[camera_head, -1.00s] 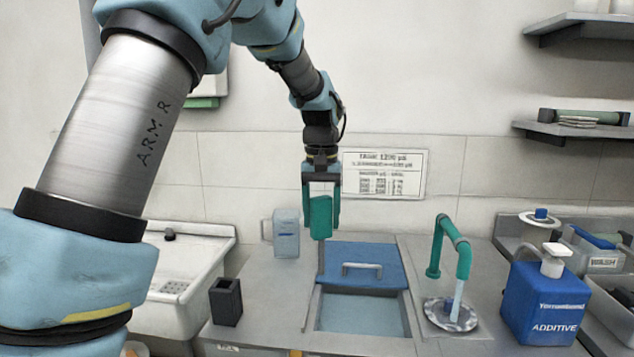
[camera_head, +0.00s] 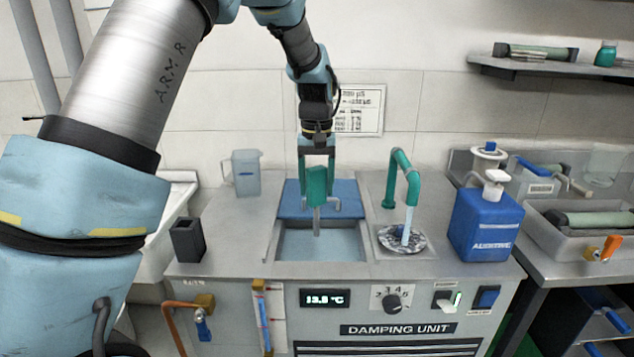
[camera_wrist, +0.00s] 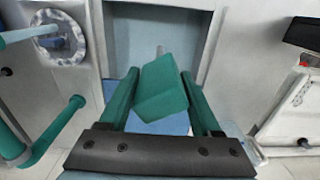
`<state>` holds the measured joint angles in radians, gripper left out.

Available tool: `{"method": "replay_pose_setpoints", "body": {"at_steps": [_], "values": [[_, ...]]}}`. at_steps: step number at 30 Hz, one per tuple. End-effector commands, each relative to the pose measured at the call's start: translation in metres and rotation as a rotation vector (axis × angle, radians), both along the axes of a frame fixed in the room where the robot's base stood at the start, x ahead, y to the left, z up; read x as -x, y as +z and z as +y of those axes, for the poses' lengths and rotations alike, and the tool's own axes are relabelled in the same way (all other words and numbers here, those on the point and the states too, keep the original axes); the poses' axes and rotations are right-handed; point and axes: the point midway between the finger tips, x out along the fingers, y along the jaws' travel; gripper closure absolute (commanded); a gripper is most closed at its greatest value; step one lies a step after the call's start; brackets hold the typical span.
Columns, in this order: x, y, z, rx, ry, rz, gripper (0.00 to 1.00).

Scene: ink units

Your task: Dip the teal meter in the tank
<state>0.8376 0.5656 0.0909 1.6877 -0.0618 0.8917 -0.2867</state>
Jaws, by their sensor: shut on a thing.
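My gripper (camera_head: 317,180) is shut on the teal meter (camera_head: 316,186), with a green finger on each side of its block-like body. The meter's thin grey probe (camera_head: 317,222) points down over the open part of the tank (camera_head: 322,255). I cannot tell whether the probe's tip touches the liquid. In the wrist view the meter (camera_wrist: 160,88) sits tilted between the fingers, and the tank's pale basin (camera_wrist: 160,40) lies beyond it. A blue lid (camera_head: 291,199) covers the back part of the tank.
A teal tap (camera_head: 404,172) runs water into a drain right of the tank. A blue additive bottle (camera_head: 484,222) stands farther right. A black holder (camera_head: 187,240) stands on the left. A clear jug (camera_head: 246,172) is behind left. A digital display (camera_head: 325,298) is on the front panel.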

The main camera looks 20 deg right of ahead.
Motion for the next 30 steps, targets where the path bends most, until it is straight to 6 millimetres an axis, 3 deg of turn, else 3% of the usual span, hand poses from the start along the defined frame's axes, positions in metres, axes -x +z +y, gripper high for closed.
{"method": "replay_pose_setpoints", "body": {"at_steps": [18,30], "values": [[0.000,-0.062,0.000,0.000,-0.001,0.001,0.95],[0.000,-0.086,-0.001,0.001,-0.001,0.000,0.95]]}}
